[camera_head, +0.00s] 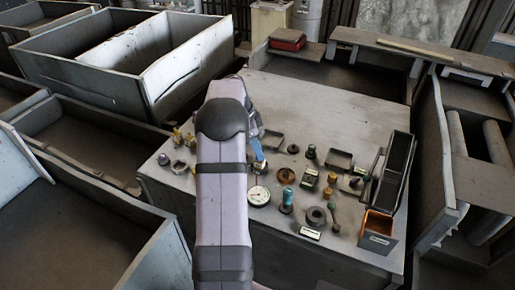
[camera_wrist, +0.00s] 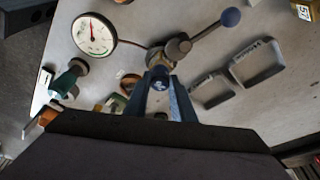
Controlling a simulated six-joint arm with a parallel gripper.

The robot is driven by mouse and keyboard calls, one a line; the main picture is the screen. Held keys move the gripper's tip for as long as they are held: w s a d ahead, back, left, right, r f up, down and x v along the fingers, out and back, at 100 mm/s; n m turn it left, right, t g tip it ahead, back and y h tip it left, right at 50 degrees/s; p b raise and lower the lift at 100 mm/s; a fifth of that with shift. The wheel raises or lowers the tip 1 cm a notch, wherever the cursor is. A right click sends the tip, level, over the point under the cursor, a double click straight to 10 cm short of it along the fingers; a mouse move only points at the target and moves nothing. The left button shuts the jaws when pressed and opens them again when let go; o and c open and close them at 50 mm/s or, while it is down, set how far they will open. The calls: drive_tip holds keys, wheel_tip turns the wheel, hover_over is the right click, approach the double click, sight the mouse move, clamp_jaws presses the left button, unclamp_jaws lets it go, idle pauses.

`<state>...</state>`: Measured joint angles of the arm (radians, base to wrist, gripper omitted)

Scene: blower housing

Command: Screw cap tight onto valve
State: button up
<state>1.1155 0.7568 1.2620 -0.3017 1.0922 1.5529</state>
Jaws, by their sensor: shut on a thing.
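The valve (camera_wrist: 176,48) lies on the table in the wrist view, a dark metal body with a lever ending in a blue ball (camera_wrist: 230,17). My gripper (camera_wrist: 161,77) has its two blue fingers right at the valve's near end. They are shut on a small dark round piece, the cap (camera_wrist: 160,87), mostly hidden between them. The cap appears against the valve's end; I cannot tell how far it is threaded. In the head view my gripper (camera_head: 257,150) shows as a blue bit beside my arm, which hides most of the valve.
A white dial gauge (camera_head: 259,195) lies close by, also at upper left in the wrist view (camera_wrist: 94,35). Two shallow trays (camera_wrist: 257,63) lie right of the fingers. Several small fittings crowd the table's front.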

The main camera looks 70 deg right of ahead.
drive_tip(key=shift+s+a, duration=0.15)
drive_tip(key=shift+s, duration=0.1)
